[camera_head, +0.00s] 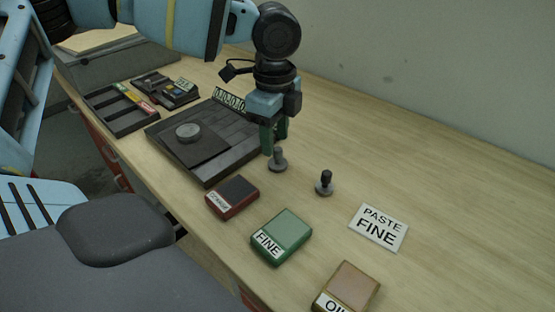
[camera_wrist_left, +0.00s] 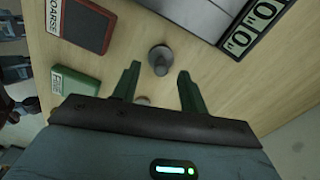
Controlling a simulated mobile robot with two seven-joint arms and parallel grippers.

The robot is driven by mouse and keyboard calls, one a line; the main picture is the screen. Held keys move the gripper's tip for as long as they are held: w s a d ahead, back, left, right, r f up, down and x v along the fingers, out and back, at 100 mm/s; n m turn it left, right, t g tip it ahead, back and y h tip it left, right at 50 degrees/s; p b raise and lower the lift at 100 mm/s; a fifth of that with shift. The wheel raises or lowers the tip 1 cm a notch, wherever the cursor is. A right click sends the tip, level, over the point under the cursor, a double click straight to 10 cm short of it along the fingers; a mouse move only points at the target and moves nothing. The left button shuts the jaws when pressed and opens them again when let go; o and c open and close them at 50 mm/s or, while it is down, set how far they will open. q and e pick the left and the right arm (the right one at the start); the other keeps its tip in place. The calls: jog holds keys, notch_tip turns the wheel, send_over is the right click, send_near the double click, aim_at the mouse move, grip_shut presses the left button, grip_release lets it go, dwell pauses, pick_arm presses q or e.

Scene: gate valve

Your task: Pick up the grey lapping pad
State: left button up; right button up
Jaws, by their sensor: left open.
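The grey lapping pad (camera_head: 278,161) stands upright on the wooden bench, a round foot with a short stem. My left gripper (camera_head: 274,142) points down just behind and above it in the head view, with green fingers apart and nothing between them. In the left wrist view the grey pad (camera_wrist_left: 160,58) shows past the fingertips, roughly in line with the gap of the left gripper (camera_wrist_left: 158,75). I cannot tell the exact height left between them. A second pad with a black knob (camera_head: 325,184) stands to the right. My right gripper does not show.
A red COARSE box (camera_head: 233,197), a green FINE box (camera_head: 281,237) and an OIL box (camera_head: 347,287) line the front edge. A PASTE FINE card (camera_head: 379,227) lies right. A dark tray (camera_head: 208,174) with a round disc is left. The bench at back right is clear.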

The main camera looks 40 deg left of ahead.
aim_at(278, 149)
pick_arm(q)
notch_tip(278, 149, down, 4)
jog(key=shift+w+d+f, duration=0.1)
jog(key=shift+w+d, duration=0.05)
grip_shut()
dwell(0.3)
